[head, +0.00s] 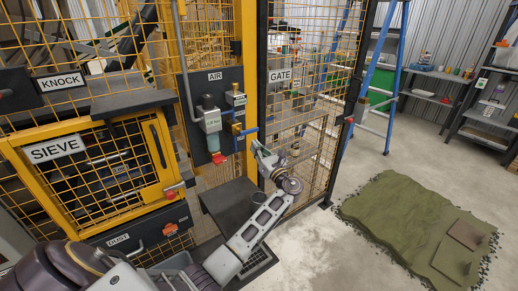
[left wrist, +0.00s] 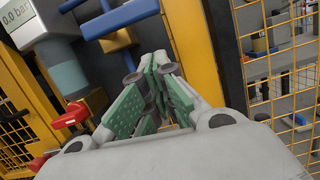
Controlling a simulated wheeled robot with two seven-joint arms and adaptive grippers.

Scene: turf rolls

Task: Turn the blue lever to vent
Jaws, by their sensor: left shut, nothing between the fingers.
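The blue lever (head: 247,131) is on the dark AIR panel (head: 222,88) and points sideways to the right, about level, in the head view. In the left wrist view the blue lever (left wrist: 122,18) crosses the top, above a brass valve body (left wrist: 98,103). My left gripper (head: 256,144) is just below and right of the lever. In the left wrist view its green-padded fingers (left wrist: 157,62) are together with nothing between them, and a small gap shows between them and the lever. My right gripper is not in view.
A regulator with a display reading 0.0 bar (left wrist: 18,18) and a red knob (left wrist: 72,116) are left of the fingers. A yellow post (head: 250,85) and the mesh GATE (head: 310,100) stand close on the right. A dark shelf (head: 230,208) lies below.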

